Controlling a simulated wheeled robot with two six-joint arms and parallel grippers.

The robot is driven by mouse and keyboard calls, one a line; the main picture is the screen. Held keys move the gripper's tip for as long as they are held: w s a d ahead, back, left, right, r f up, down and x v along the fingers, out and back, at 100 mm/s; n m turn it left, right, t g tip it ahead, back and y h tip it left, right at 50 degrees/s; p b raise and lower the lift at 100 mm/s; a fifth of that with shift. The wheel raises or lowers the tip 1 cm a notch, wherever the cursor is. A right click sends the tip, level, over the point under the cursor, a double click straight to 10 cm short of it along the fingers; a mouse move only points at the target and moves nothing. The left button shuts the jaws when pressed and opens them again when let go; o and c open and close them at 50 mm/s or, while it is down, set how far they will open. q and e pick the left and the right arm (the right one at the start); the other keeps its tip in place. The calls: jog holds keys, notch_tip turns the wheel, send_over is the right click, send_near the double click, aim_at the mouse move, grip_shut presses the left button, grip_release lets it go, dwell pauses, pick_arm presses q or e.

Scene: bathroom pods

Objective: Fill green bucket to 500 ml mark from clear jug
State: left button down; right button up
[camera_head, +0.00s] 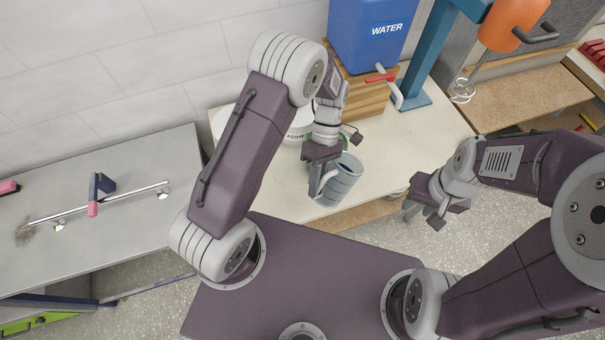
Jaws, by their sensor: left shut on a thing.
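A grey-blue, see-through-looking jug (344,183) with marking lines is at the front of the cream bench, its mouth facing up and leaning slightly. My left gripper (319,172) is shut on the jug's handle, on its left side. I cannot tell whether the jug touches the bench or how much water it holds. My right gripper (424,215) is open and empty, right of the jug beyond the bench's front edge.
A white tub with a partly hidden label (300,128) stands behind my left wrist. A blue water container (366,35) with a red-handled tap (381,77) sits on a wooden stand (362,98). An orange mixer (512,22) hangs at right. The bench's right part (425,130) is clear.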

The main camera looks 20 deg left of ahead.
pick_arm(q)
jog(key=d+r+n+h+p, duration=0.1)
jog(key=n, duration=0.1)
jog(key=d+r+n+t+h+p, duration=0.1)
jog(key=d+r+n, duration=0.1)
jog(key=d+r+n+h+p, duration=0.1)
jog(key=d+n+h, duration=0.1)
jog(key=shift+w+r+n, duration=0.25)
jog(key=shift+w+n, duration=0.05)
jog(key=shift+n, duration=0.1)
jog(key=n+t, duration=0.1)
jog(key=n, duration=0.1)
jog(key=w+d+r+n+t+h+p, duration=0.1)
jog(key=n, duration=0.1)
jog(key=w+d+r+n+t+h+p, duration=0.1)
jog(key=shift+w+r+n, duration=0.15)
jog(key=shift+r+n, duration=0.1)
jog(key=shift+n, duration=0.15)
jog(key=shift+w+n+t+h, duration=0.3)
jog(key=shift+n+t, duration=0.1)
jog(key=shift+t, duration=0.1)
jog(key=shift+w+r+g+h+p, duration=0.1)
jog(key=shift+r+g+h+p, duration=0.4)
jog(key=shift+r, duration=0.3)
jog(key=shift+w+a+r+g, duration=0.15)
jog(key=shift+r+g, duration=0.25)
jog(key=shift+r, duration=0.4)
dwell(1.4)
jog(key=shift+p, duration=0.3)
